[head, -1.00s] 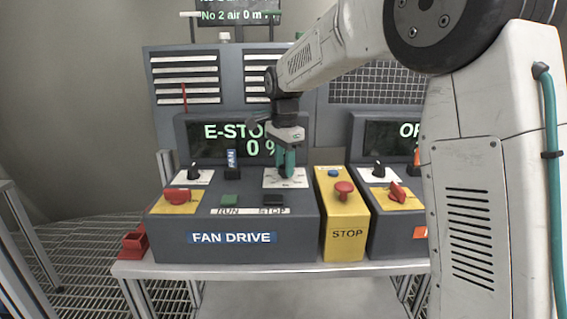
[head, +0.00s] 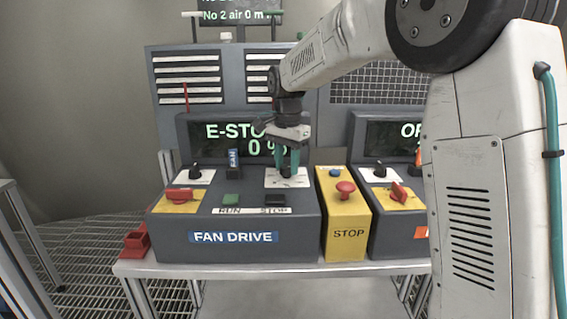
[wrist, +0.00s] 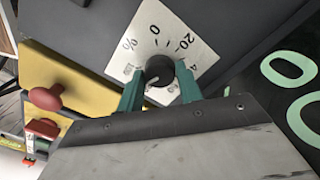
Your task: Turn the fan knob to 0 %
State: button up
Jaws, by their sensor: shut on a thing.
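The fan knob (wrist: 158,68) is a round dark knob on a white dial plate (wrist: 190,48) marked 0, 20, part of a 4 and a % sign. A pale line shows at its lower left in the wrist view; I cannot tell its exact reading. My gripper (head: 287,172) points down at the dial plate (head: 298,182) on the FAN DRIVE box (head: 180,240). In the wrist view its teal fingers (wrist: 160,76) are shut on the knob, one on each side. The display (head: 222,132) behind reads "E-STO", partly hidden by my arm, and "0 %".
A yellow STOP box (head: 345,247) with a red button (head: 345,188) stands right of the fan box. A red rotary switch (head: 180,195), a small black knob (head: 195,172), a green RUN button (head: 231,200) and a black STOP button (head: 275,200) are left of my gripper.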

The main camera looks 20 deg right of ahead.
aim_at(287, 166)
jog(key=n, duration=0.5)
jog(key=shift+w+r+n, duration=0.15)
jog(key=shift+w+n, duration=0.05)
jog(key=shift+n, duration=0.1)
jog(key=n, duration=1.1)
jog(key=shift+n, duration=0.4)
jog(key=n, duration=0.5)
jog(key=shift+d+n, duration=0.1)
jog(key=shift+n, duration=0.3)
jog(key=o, duration=1)
jog(key=shift+d, duration=0.15)
jog(key=shift+a, duration=0.2)
notch_tip(287, 166, up, 8)
jog(key=shift+f, duration=0.2)
